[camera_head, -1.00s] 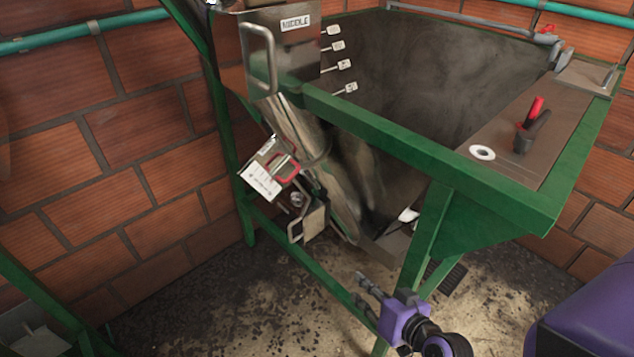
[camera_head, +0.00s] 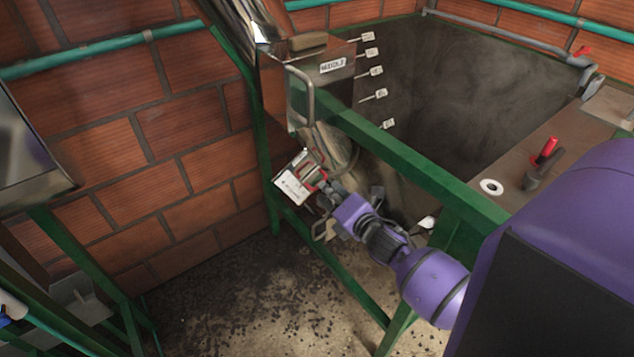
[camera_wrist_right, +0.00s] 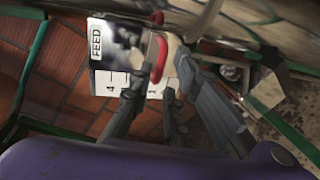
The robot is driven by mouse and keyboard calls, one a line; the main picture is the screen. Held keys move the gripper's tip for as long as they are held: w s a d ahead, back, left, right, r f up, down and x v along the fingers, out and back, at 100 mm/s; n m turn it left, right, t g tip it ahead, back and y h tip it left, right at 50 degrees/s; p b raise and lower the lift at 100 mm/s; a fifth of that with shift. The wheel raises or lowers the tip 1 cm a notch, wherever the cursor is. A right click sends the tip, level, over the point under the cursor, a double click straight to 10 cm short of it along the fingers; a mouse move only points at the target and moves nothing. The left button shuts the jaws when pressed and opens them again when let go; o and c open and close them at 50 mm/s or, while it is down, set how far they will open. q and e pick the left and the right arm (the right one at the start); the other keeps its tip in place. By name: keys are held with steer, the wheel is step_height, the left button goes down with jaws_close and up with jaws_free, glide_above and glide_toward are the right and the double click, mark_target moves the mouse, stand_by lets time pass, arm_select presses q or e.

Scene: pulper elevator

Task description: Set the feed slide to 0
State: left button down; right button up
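The feed slide has a white scale plate (camera_head: 290,187) and a red-edged handle (camera_head: 316,177), low on the chute at the machine's left side. In the right wrist view the plate (camera_wrist_right: 104,80) reads "FEED", with a 4 and other figures partly covered. The red handle (camera_wrist_right: 160,58) stands over the scale; its exact setting is unclear. My right gripper (camera_head: 325,186) is close to the handle. In the wrist view its fingers (camera_wrist_right: 153,90) are apart, with the lower end of the handle near the gap between their tips; contact cannot be told.
A metal box marked "MIDDLE" (camera_head: 332,65) with a bar handle (camera_head: 301,92) sits above the slide. A green frame rail (camera_head: 400,155) runs beside my right arm. Several tagged rods line the tank. A brick wall (camera_head: 150,170) stands behind.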

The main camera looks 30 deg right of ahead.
steer(key=w, duration=0.2)
steer(key=w+f, duration=0.1)
steer(key=w, duration=0.1)
steer(key=shift+w, duration=0.4)
steer(key=shift+c, duration=0.4)
steer(key=shift+d, duration=0.1)
jaws_close()
